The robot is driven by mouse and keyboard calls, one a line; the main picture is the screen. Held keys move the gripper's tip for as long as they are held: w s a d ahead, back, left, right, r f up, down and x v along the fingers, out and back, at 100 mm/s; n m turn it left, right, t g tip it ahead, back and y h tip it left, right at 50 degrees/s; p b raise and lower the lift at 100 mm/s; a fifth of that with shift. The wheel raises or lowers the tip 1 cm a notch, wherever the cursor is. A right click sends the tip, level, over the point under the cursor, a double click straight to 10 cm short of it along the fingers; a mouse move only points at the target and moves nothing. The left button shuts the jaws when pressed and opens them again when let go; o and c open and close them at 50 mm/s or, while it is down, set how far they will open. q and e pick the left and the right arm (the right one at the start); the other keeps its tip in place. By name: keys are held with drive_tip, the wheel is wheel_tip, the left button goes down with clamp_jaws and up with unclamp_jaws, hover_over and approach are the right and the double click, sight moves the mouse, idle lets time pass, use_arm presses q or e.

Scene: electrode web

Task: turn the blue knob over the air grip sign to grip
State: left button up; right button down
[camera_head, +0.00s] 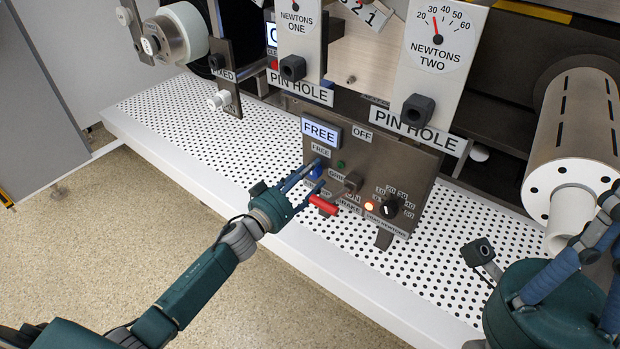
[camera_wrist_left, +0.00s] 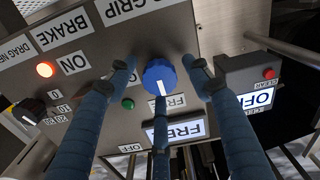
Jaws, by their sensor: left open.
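The blue knob (camera_head: 316,170) is on the tilted grey control panel (camera_head: 415,170), under a lit FREE display (camera_head: 320,131). In the left wrist view, which is upside down, the knob (camera_wrist_left: 159,75) has a white pointer line toward the FREE label (camera_wrist_left: 168,104). The sign ending in GRIP (camera_wrist_left: 130,10) is on the knob's opposite side and partly cut off. My left gripper (camera_head: 310,182) is open, with fingers on both sides of the knob and a third finger below it in the wrist view. I cannot tell whether any finger touches the knob.
A black dial (camera_head: 389,207) and a lit orange lamp (camera_head: 369,206) are farther right on the panel. The perforated white shelf (camera_head: 210,135) is mostly clear. My right gripper (camera_head: 598,245) is near a white roller.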

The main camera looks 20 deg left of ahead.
use_arm(q)
drive_tip(key=shift+w, duration=0.1)
drive_tip(key=c, duration=1.2)
